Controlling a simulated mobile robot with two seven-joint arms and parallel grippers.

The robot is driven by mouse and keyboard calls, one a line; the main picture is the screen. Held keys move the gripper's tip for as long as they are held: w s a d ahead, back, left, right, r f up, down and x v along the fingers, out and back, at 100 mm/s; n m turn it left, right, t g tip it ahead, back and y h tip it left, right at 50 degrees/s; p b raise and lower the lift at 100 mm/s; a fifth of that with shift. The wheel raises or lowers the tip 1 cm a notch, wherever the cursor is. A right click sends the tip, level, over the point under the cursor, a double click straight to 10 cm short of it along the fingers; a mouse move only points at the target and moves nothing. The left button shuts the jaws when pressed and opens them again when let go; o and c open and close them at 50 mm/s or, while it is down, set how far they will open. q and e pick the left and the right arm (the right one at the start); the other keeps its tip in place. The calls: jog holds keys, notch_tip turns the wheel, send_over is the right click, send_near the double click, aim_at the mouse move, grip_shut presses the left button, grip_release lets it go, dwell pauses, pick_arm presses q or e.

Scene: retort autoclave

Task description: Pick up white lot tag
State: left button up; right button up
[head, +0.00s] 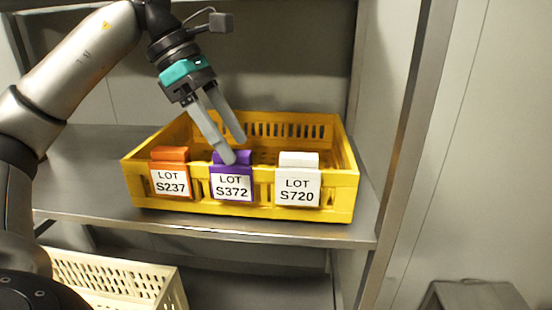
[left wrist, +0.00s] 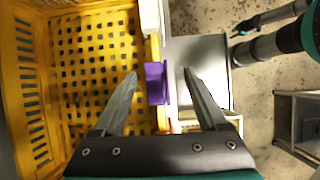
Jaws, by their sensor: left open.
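The white lot tag (head: 298,180), marked LOT S720, hangs over the front wall of the yellow crate at its right end. In the left wrist view its white top (left wrist: 150,16) shows at the upper edge. My left gripper (head: 235,150) is open and empty, pointing down at the purple tag (head: 231,181), LOT S372, in the middle of the wall. In the left wrist view the purple tag (left wrist: 155,83) lies between the open fingers (left wrist: 160,73). The white tag is to the right of the gripper in the head view, apart from it.
The orange tag (head: 170,178), LOT S237, hangs at the left of the yellow crate (head: 342,185). The crate stands on a metal shelf (head: 85,190) beside an upright post (head: 405,150). A cream crate (head: 110,275) sits below. The yellow crate looks empty inside.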

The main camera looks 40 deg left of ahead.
aim_at(293, 156)
pick_arm(q)
jog(key=a, duration=0.1)
jog(key=s+a+y, duration=0.1)
jog(key=shift+s+a+f+g+p, duration=0.2)
jog(key=shift+a+g+p, duration=0.1)
jog(key=shift+a, duration=0.1)
jog(key=shift+w+d, duration=0.25)
jog(key=d, duration=0.1)
jog(key=w+d+p, duration=0.2)
jog(key=d, duration=0.1)
jog(key=shift+w+d+r, duration=0.1)
jog(key=shift+w, duration=0.15)
jog(key=w+d, duration=0.1)
jog(key=w+d+p, duration=0.1)
jog(key=d, duration=0.1)
jog(key=w+d+p, duration=0.1)
jog(key=shift+d, duration=0.2)
jog(key=shift+w+d, duration=0.25)
jog(key=shift+d, duration=0.2)
jog(key=x, duration=0.5)
jog(key=shift+f, duration=0.2)
pick_arm(e)
jog(key=r, duration=0.2)
jog(key=s+r, duration=0.1)
jog(key=r, duration=0.2)
jog(key=shift+s+a+r, duration=0.15)
jog(key=shift+r, duration=0.1)
pick_arm(q)
jog(key=shift+a, duration=0.1)
grip_shut()
